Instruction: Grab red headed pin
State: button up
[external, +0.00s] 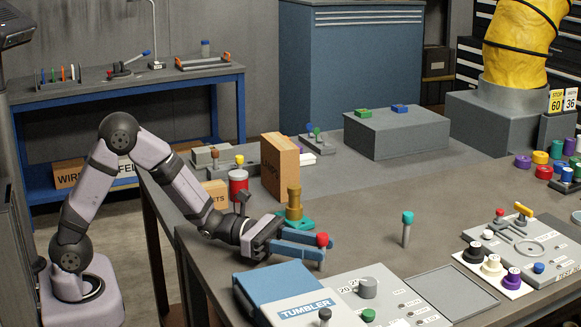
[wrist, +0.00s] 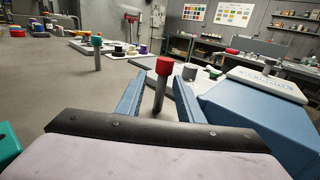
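The red headed pin (wrist: 164,67) stands upright with a grey shaft, seen between the two blue fingers in the wrist view. Its red head also shows in the external view (external: 322,240), at the tips of my gripper. My gripper (external: 318,249) is open and low over the table, with its fingers spread on either side of the pin. In the wrist view a gap shows between the pin and each finger (wrist: 160,98).
A teal headed pin (external: 407,219) stands to the right. A blue tumbler box (external: 275,282) lies close in front of my gripper. A brass piece on a teal base (external: 294,203) stands just behind it. The table between the two pins is clear.

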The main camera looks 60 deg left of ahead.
jog(key=shift+p+x, duration=0.8)
jog(key=shift+x, duration=2.15)
jog(key=shift+s+d, duration=0.1)
jog(key=shift+s, duration=0.05)
jog(key=shift+c, duration=0.3)
grip_shut()
